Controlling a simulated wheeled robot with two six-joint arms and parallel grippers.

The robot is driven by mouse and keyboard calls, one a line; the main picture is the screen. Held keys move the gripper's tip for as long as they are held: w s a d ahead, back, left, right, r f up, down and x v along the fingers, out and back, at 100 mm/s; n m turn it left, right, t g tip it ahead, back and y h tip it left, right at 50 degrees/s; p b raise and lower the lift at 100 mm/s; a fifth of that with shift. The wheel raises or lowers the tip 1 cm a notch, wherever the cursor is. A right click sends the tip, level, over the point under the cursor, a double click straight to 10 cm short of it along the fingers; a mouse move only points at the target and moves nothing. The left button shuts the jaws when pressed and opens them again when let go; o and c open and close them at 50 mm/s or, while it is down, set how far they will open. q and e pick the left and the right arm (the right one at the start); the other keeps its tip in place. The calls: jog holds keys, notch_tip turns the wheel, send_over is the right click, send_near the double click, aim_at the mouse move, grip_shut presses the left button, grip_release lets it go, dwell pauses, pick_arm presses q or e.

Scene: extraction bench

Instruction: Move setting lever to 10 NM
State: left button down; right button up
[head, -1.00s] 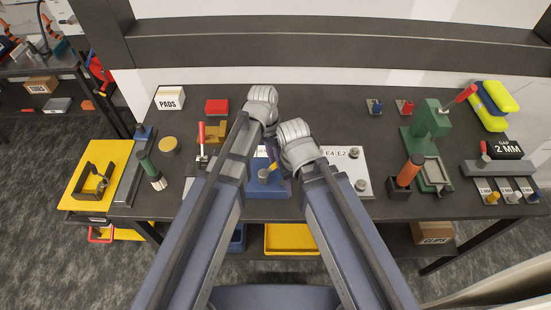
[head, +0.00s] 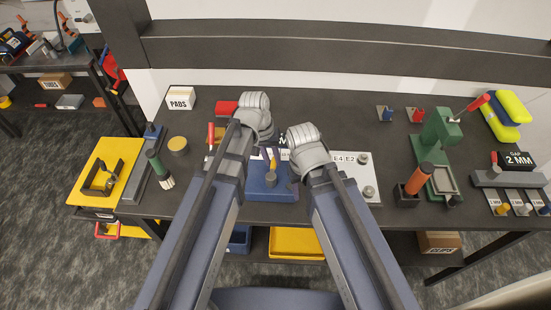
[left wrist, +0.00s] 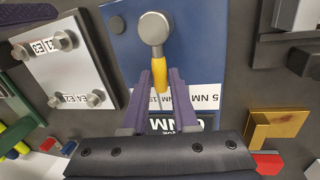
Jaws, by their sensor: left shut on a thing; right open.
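The setting lever has a grey round pivot and a yellow handle (left wrist: 159,72). It sits on a blue block (left wrist: 205,45), which also shows in the head view (head: 270,191). The handle points away from me, almost straight, over the middle of the white strip of NM labels (left wrist: 203,97); one end reads 5 NM, and the label under the tip is partly covered. My left gripper (left wrist: 158,90) has its purple fingers on either side of the handle's end, shut on it. My right gripper (head: 303,140) is just to the right; its fingers are mostly hidden by its arm.
A white plate (head: 350,187) with posts marked E4 and E2 lies right of the block. A red block (head: 226,107) and a brass-coloured bracket (left wrist: 275,128) are left of it. A green press (head: 437,150) and an orange-handled tool (head: 418,180) stand farther right.

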pick_arm(q)
jog(key=shift+a+n, duration=0.25)
jog(key=shift+n, duration=0.15)
dwell(0.3)
jog(key=c, duration=0.7)
grip_release()
jog(key=r+p, duration=0.2)
jog(key=a+r+p, duration=0.1)
jog(key=r+p, duration=0.4)
jog(key=shift+a+r+p, duration=0.25)
jog(key=shift+r+p, duration=0.1)
pick_arm(e)
notch_tip(320, 180, up, 8)
jog(key=shift+f, duration=0.15)
pick_arm(q)
jog(key=shift+s+f, duration=0.1)
pick_arm(e)
jog(key=shift+s+f, duration=0.1)
